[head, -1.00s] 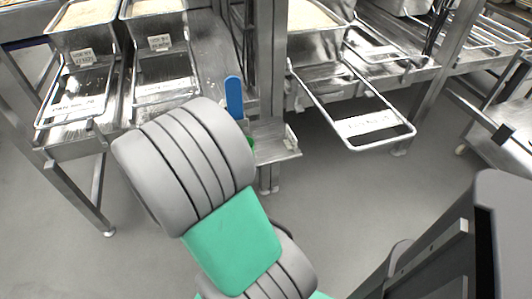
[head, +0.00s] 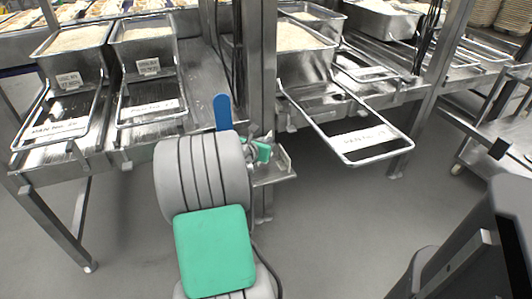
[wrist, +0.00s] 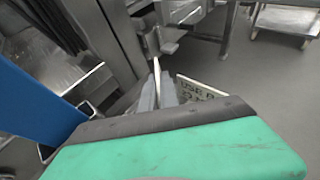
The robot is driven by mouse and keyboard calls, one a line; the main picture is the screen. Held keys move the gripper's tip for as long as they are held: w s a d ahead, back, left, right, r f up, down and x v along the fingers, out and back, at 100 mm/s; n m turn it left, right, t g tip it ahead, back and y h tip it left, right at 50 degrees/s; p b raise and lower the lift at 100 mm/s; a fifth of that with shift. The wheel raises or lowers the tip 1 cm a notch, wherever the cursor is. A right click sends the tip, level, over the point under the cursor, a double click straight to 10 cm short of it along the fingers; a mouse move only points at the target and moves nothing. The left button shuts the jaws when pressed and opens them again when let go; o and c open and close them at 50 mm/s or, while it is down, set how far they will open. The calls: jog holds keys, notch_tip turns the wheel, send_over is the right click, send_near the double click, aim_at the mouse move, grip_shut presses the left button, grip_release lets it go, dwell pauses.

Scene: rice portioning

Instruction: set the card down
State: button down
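The card (wrist: 198,88) is white with dark print beginning "USE B". It shows tilted in the wrist view, right against the fingers of my gripper (wrist: 164,92). The fingers are close together and look shut on the card; its lower part is hidden behind the dark edge of the gripper body. In the head view, my gripper (head: 262,148) is mostly hidden behind my wrist, near the small metal ledge (head: 282,176) on the post, and the card cannot be made out there.
Steel bins of rice (head: 75,40) with labels stand on the rack at left. Wire frames holding cards (head: 365,138) jut out at right, over the floor. A steel post (head: 262,60) rises just behind my gripper. Open grey floor (head: 340,220) lies in front.

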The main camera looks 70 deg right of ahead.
notch_tip(320, 180, down, 3)
jog(key=shift+d+f+b, duration=0.1)
jog(key=shift+f+b, duration=0.05)
jog(key=shift+b, duration=0.5)
jog(key=shift+f, duration=0.15)
jog(key=c, duration=1.6)
grip_release()
